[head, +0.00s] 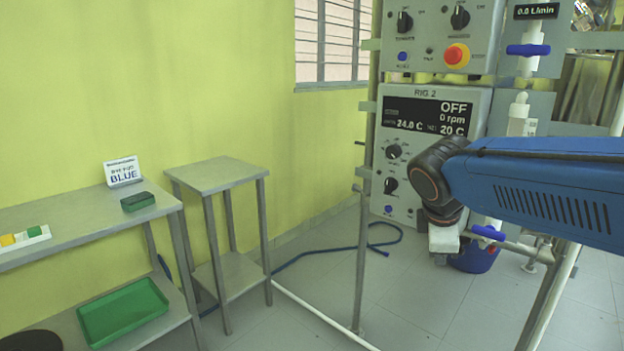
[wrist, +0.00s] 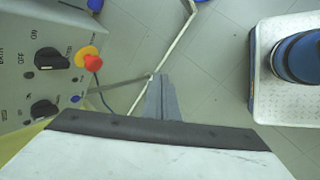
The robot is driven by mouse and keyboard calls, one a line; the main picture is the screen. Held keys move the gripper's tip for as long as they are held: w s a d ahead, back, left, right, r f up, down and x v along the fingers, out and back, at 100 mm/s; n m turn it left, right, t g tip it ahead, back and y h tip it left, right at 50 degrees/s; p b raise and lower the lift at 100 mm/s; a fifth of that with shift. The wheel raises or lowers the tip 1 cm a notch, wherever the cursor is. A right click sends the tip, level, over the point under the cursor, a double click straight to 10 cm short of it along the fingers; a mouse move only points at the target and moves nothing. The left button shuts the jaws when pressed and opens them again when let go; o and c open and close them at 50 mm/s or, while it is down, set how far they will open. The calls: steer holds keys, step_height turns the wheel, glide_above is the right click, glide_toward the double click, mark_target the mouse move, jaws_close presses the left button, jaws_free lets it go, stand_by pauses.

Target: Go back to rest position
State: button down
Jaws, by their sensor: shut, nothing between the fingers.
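My arm (head: 545,190), blue with a dark wrist, reaches in from the right in the head view. My gripper (head: 443,240) hangs below the wrist in front of the RIG 2 control box (head: 478,100). In the wrist view, the grey fingers of my gripper (wrist: 162,98) are together, with nothing between them. The fingers are hard to make out in the head view. The arm covers part of the rig frame.
A blue bucket (head: 476,258) stands behind my gripper. The wrist view shows a red knob (wrist: 87,57) at left and a blue vessel on a white plate (wrist: 268,107) at right. A small table (head: 218,174) and a bench (head: 75,222) stand left. A blue hose (head: 318,252) lies on the floor.

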steer(key=s+f+m+y, duration=0.1)
steer(key=s+f+m, duration=0.4)
steer(key=s+m, duration=0.2)
steer(key=s+d+f+m+y, duration=0.1)
steer(key=s+f+m, duration=0.4)
steer(key=s, duration=0.6)
steer(key=shift+d+f+m+y, duration=0.15)
steer(key=shift+d+m+y, duration=0.15)
steer(key=shift+m+y, duration=0.65)
steer(key=shift+m+h, duration=0.25)
